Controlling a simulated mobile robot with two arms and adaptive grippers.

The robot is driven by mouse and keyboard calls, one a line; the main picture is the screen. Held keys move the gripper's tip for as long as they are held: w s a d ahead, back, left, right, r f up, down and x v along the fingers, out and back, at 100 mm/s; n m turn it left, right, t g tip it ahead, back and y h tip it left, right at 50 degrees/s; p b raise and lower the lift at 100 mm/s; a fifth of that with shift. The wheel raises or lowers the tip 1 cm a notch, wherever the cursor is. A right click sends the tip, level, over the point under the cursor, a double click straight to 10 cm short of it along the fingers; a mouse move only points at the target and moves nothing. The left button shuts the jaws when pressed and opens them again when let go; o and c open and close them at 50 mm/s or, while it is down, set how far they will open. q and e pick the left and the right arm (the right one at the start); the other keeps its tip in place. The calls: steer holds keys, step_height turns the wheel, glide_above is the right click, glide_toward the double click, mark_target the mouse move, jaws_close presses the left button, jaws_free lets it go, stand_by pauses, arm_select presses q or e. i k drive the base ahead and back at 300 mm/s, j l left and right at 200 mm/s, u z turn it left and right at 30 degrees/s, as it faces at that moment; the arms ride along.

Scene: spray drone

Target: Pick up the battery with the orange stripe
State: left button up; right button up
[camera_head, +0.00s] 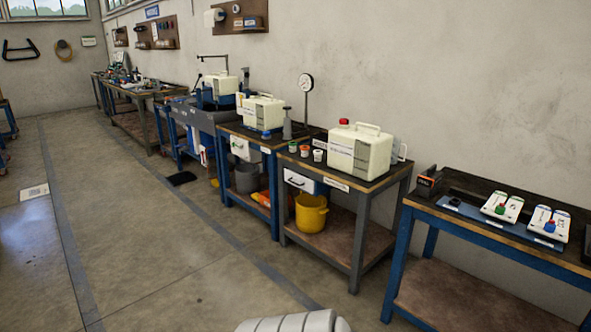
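No battery with an orange stripe can be made out for certain. A small dark block (427,184) with a reddish-orange mark stands at the left end of the blue-framed bench (489,236) on the right; it is too small to tell what it is. Neither of my grippers is in view. A white rounded part at the bottom edge seems to be mine.
A row of benches runs along the right wall. Cream canisters (361,150) stand on them, and a yellow bucket (311,213) sits on a lower shelf. Two white trays (502,206) (548,224) lie on the right bench. The floor (150,250) at left is mostly clear.

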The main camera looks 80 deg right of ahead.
mark_target(430, 179)
steer(key=z, duration=3.6)
